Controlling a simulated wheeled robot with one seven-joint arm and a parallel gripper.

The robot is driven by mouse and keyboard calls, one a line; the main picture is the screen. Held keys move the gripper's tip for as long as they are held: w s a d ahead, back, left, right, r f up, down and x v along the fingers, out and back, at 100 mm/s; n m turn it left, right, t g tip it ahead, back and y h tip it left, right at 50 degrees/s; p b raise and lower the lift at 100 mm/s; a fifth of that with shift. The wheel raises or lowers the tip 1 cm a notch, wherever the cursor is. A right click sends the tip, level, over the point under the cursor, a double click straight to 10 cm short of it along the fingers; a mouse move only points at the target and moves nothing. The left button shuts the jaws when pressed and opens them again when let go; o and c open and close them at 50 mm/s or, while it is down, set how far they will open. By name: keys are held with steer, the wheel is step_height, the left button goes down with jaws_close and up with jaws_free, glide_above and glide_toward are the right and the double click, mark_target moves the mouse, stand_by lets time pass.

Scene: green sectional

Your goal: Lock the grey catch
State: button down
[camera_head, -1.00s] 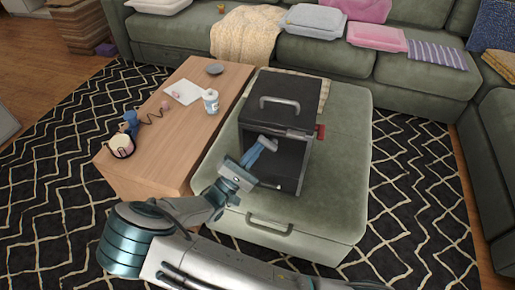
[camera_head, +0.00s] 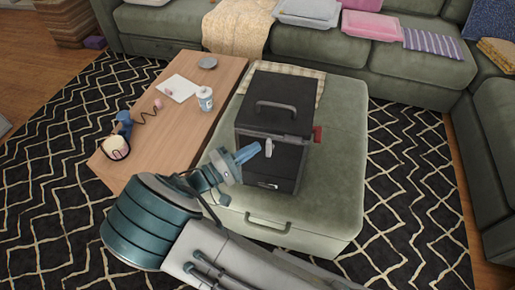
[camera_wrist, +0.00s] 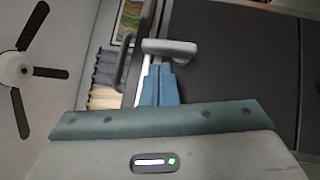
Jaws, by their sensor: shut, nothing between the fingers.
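A black box (camera_head: 272,103) with a grey handle on its top stands on the green ottoman. The grey catch (camera_head: 268,147) sits on the upper part of its front, just below the lid edge, and sticks out. My gripper (camera_head: 254,151) is shut and empty, its blue fingers pointing at the catch from the left. In the wrist view the shut fingers (camera_wrist: 160,68) end right beside the light grey catch (camera_wrist: 170,48). I cannot tell whether they touch it. The box's dark face (camera_wrist: 230,60) fills the right of that view.
A red piece (camera_head: 317,133) sticks out at the box's right side. The green ottoman (camera_head: 342,160) has bare room to the right. A wooden table (camera_head: 170,130) at the left holds a white cup (camera_head: 205,98) and small items. A green sofa (camera_head: 420,70) stands behind.

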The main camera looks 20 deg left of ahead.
steer(key=s+a, duration=0.9)
steer(key=shift+f+b, duration=0.25)
steer(key=shift+b, duration=0.15)
